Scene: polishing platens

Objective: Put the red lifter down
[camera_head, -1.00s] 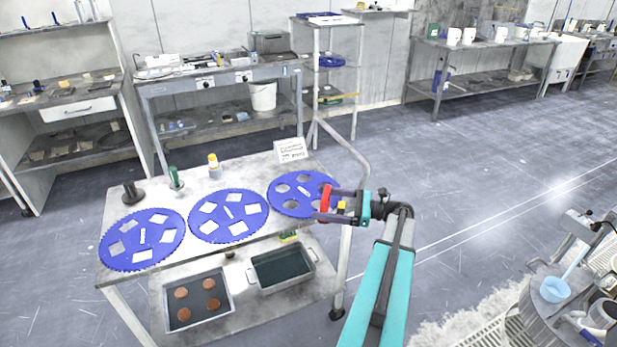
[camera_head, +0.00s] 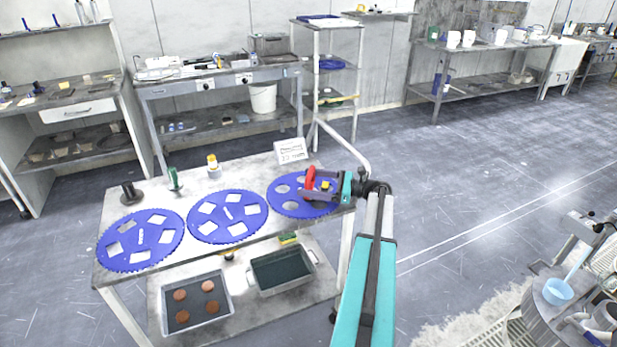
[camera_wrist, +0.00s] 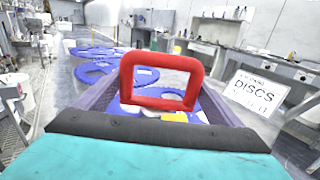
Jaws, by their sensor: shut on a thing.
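The red lifter (camera_head: 310,178) is a red loop handle held at my gripper (camera_head: 312,190), over the right-hand blue disc (camera_head: 283,207) on the cart. In the wrist view the red lifter (camera_wrist: 123,80) stands upright between the two jaws, with a yellow part below it. My gripper (camera_wrist: 160,105) is shut on the lifter. The blue disc (camera_wrist: 142,76) shows through and around the red loop. Whether the lifter touches the disc cannot be told.
Two more blue discs, the middle (camera_head: 240,228) and left (camera_head: 118,258), lie on the cart top (camera_head: 190,264). A white sign (camera_head: 291,150), a yellow-capped bottle (camera_head: 213,168), a green-handled item (camera_head: 174,180) and a dark spool (camera_head: 130,192) stand along its back edge.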

